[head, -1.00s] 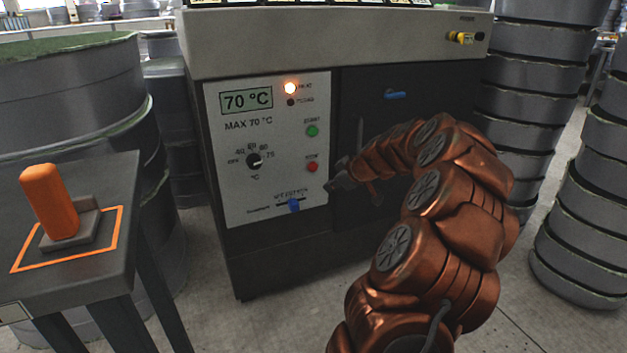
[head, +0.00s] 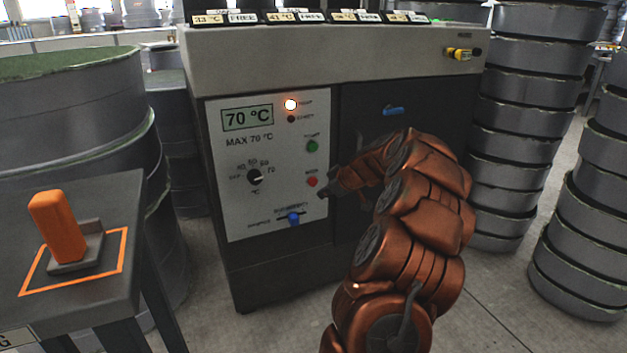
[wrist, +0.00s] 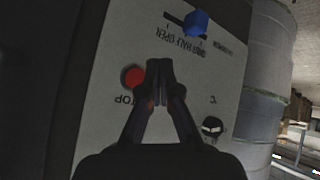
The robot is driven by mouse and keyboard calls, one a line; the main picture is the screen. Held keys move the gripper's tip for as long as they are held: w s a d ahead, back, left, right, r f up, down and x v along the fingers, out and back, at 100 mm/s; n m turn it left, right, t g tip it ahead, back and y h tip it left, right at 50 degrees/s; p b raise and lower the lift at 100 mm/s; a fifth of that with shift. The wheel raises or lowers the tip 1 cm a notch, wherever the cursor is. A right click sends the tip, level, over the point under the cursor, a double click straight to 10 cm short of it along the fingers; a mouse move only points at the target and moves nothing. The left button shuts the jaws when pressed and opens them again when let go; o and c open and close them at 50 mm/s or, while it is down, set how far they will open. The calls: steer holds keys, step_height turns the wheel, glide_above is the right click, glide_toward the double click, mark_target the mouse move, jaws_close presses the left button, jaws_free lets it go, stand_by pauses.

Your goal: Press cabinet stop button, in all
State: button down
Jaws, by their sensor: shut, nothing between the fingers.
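The cabinet (head: 275,270) has a white control panel (head: 235,145) with a display reading 70 °C. The red stop button (head: 312,182) sits low on the panel's right side, below the green start button (head: 312,146). My gripper (head: 325,195) is shut and empty, just right of and slightly below the stop button in the head view. In the wrist view the red button (wrist: 132,77) shows beside the shut fingertips (wrist: 158,66), on their left. The panel lettering is upside down there. Whether the fingertips touch the panel cannot be told.
A dial (head: 255,177) and a blue slider (head: 293,218) are on the same panel. A blue handle (head: 393,111) is on the dark door. An orange-handled object (head: 55,228) stands on a side table at left. Stacked grey moulds (head: 515,130) stand at right.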

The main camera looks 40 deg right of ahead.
mark_target(313, 182)
steer(key=w, duration=0.1)
steer(key=w+d, duration=0.1)
steer(key=w, duration=0.1)
steer(key=shift+w, duration=0.15)
steer(key=shift+w+d, duration=0.1)
steer(key=shift+w, duration=0.05)
stand_by(1.4)
steer(key=shift+w+d+b, duration=0.1)
steer(key=shift+w+b, duration=0.15)
steer(key=shift+b, duration=0.2)
steer(key=shift+w+d+r, duration=0.1)
steer(key=shift+w, duration=0.3)
stand_by(0.6)
steer(key=shift+s, duration=0.1)
steer(key=shift+s+b, duration=0.35)
steer(key=shift+b, duration=0.15)
steer(key=shift+s+a, duration=0.25)
steer(key=shift+s, duration=0.1)
